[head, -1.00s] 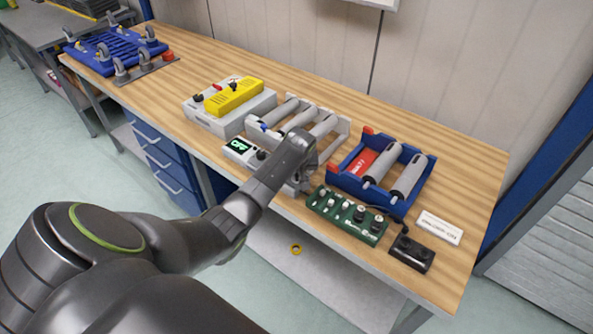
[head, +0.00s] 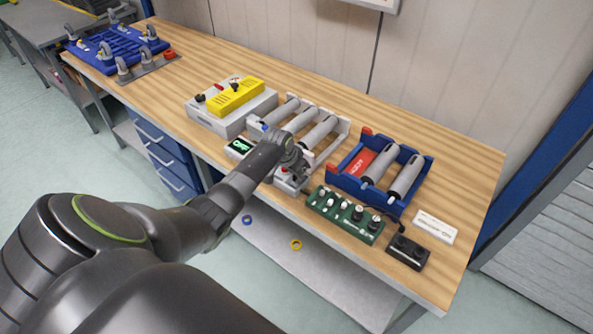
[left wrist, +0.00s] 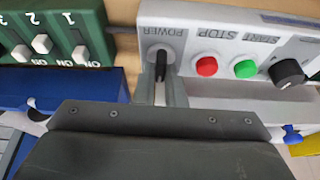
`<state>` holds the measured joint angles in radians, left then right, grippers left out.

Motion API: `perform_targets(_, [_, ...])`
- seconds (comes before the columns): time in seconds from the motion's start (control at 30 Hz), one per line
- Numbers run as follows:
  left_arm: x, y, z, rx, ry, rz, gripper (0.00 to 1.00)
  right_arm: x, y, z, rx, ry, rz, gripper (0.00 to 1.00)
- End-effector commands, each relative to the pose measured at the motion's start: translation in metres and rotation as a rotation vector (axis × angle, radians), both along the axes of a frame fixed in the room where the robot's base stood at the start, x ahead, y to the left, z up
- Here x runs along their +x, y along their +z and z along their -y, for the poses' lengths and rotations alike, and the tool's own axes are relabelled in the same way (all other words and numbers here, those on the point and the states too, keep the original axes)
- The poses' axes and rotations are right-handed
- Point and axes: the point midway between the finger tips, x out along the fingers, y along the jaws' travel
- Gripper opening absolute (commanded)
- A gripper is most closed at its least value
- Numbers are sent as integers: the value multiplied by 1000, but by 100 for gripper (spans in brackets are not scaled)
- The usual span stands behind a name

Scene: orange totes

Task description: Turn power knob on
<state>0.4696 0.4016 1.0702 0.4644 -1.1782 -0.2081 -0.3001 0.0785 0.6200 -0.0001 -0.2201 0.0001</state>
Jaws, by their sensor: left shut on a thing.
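The white control panel (left wrist: 215,30) has a black power knob (left wrist: 160,62) beside the upside-down label POWER in the left wrist view. My left gripper (left wrist: 161,76) is shut on that knob, with its fingers around it. In the head view my left gripper (head: 292,172) is at the front of the panel and hides most of it. The panel's display (head: 240,146) shows green OFF lettering. A red STOP button (left wrist: 206,66), a green START button (left wrist: 245,69) and another black knob (left wrist: 288,72) sit along the panel. My right gripper is not in view.
A green switch box (head: 345,214) stands close to the right of the panel. Behind are a blue tray with grey rollers (head: 378,190), a white roller rack (head: 338,128) and a grey box with a yellow top (head: 222,120). Bare wooden table lies behind them.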

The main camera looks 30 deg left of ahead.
Motion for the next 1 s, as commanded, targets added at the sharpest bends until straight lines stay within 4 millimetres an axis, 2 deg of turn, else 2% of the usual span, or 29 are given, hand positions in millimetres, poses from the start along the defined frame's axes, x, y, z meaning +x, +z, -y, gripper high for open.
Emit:
perform_targets(0.6, [2, -3, -2, 1, -550, 3, 0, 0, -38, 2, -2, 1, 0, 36])
perform_targets(1.0, [2, 0, -2, 2, -735, 3, 0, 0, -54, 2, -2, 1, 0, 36])
